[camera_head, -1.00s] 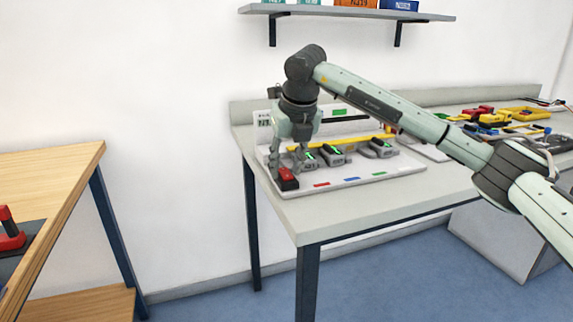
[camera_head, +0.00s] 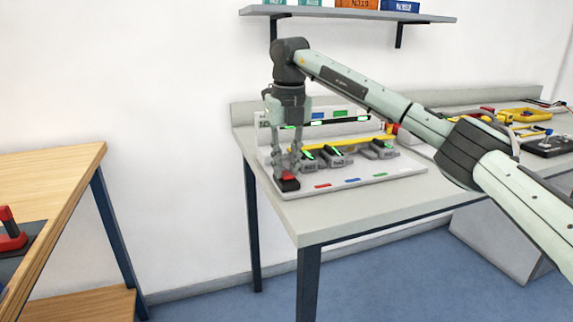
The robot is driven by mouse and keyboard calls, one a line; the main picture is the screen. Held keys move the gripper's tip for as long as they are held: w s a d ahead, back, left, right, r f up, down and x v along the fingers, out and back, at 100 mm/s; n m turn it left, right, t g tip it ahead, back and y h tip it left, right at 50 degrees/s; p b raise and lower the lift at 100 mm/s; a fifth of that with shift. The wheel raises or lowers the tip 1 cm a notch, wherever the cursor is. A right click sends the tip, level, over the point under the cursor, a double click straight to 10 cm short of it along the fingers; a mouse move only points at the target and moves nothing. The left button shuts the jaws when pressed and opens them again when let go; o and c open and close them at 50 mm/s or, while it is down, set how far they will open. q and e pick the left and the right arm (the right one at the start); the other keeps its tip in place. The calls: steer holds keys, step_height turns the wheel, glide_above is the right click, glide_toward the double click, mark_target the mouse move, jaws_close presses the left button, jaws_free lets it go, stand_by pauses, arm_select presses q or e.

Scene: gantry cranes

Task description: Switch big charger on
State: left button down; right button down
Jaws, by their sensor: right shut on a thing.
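A white charger board (camera_head: 395,171) lies on the grey bench, with several grey chargers on it, such as one at the left (camera_head: 308,164), one in the middle (camera_head: 337,158) and one at the right (camera_head: 380,151). Green marks show on the chargers. The fingers partly hide the switch and the left charger. My left gripper is out of view.
A yellow bar (camera_head: 340,142) runs behind the chargers, before an upright panel with coloured marks. Yellow and red tools (camera_head: 515,116) lie at the bench's right. A shelf (camera_head: 345,13) hangs above. A wooden table (camera_head: 60,190) stands at left, with floor between.

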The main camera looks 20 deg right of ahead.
mark_target(288, 175)
steer(key=c, duration=1.4)
jaws_free()
steer(key=shift+o, duration=0.2)
step_height(288, 175, up, 12)
steer(key=s, duration=0.1)
steer(key=shift+s+f, duration=0.1)
steer(key=shift+s, duration=0.05)
